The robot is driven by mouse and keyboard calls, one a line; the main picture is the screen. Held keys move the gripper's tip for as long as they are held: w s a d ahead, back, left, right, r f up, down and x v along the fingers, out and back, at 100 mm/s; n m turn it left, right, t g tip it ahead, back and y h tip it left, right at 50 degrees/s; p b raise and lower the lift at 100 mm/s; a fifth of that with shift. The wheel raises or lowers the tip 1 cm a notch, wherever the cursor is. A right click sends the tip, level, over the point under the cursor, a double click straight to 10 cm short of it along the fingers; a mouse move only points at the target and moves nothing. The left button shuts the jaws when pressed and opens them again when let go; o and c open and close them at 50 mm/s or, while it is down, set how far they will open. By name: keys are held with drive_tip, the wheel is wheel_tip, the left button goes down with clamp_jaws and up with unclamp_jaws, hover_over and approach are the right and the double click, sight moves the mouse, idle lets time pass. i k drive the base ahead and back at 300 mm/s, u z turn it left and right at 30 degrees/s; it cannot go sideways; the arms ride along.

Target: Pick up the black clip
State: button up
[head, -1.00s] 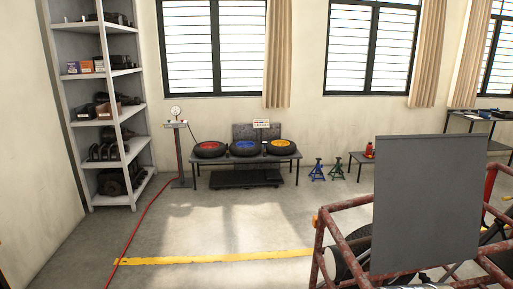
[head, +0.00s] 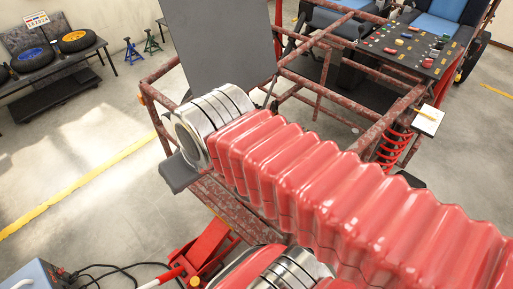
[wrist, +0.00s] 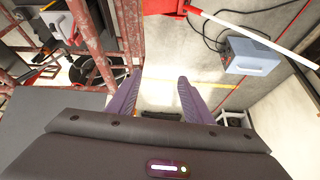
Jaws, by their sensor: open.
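I cannot make out the black clip for certain in either view. In the head view, a dark board (head: 412,47) on the kart at the upper right carries several small red, white, green and dark parts, too small to tell apart. My gripper (wrist: 158,88) shows in the wrist view with its two purple fingers apart and nothing seen held between them. It is over the floor beside the rusty kart frame, away from the board. My gripper is not clearly visible in the head view.
The rusty tube frame (head: 312,70) and an upright grey panel (head: 228,45) are obstacles. A red spring (head: 390,148) stands at the frame's right. A grey-blue box (wrist: 250,57) with cables and a red jack (head: 208,247) sit on the floor.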

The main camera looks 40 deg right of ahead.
sight(274, 105)
drive_tip(key=k, duration=1)
drive_tip(key=z, duration=0.65)
drive_tip(key=i, duration=0.85)
drive_tip(key=z, duration=0.15)
